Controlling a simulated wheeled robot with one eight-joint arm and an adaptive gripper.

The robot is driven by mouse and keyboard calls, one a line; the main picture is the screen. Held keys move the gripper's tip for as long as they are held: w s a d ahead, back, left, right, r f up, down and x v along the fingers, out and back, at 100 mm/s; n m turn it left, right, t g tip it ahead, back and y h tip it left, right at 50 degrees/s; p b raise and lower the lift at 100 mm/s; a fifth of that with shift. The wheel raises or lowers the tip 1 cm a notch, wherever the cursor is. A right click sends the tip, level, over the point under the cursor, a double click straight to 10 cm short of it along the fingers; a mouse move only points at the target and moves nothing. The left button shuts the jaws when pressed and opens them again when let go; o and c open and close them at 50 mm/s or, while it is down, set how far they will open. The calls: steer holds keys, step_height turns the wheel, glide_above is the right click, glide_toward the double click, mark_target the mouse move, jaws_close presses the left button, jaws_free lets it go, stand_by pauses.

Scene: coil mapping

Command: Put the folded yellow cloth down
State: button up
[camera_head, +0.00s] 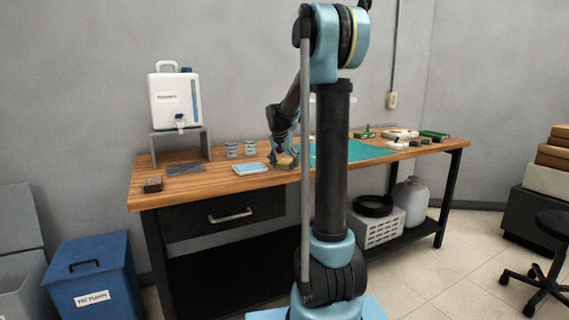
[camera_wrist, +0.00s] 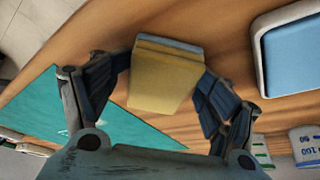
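The folded yellow cloth (camera_wrist: 160,80) is a thick, pale yellow block with a grey-blue edge at its far side. It sits between the two fingers of my gripper (camera_wrist: 165,75), which press against its left and right sides in the wrist view. In the head view my gripper (camera_head: 284,153) is low over the wooden bench (camera_head: 220,182), and the cloth (camera_head: 287,162) shows as a small tan patch under it. The cloth is at or just above the bench top; I cannot tell whether it touches.
A green mat (camera_head: 360,151) is on the right. A white jug (camera_head: 174,100) on a stand and a brown block (camera_head: 153,185) are farther left.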

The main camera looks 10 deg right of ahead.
steer(key=shift+w+a+f, duration=0.1)
steer(key=shift+w+f, duration=0.15)
steer(key=shift+f, duration=0.15)
steer(key=shift+s+r, duration=0.2)
steer(key=shift+r, duration=0.1)
steer(key=shift+r, duration=0.15)
steer(key=shift+r, duration=0.25)
steer(key=v, duration=1.2)
steer(key=shift+r, duration=0.3)
steer(key=s+d+f+n, duration=0.1)
steer(key=s+f, duration=0.2)
steer(key=s, duration=0.4)
steer(key=s+d+f+n+g, duration=0.1)
steer(key=s+f, duration=0.2)
steer(key=s, duration=0.4)
steer(key=s+d+f+n, duration=0.1)
steer(key=s+f, duration=0.1)
steer(key=s, duration=0.5)
steer(key=s+f+n+y, duration=0.2)
steer(key=s+f, duration=1.4)
steer(key=s, duration=0.2)
steer(key=shift+a+f+n+g, duration=0.2)
steer(key=shift+n+g, duration=0.1)
steer(key=shift+g, duration=0.1)
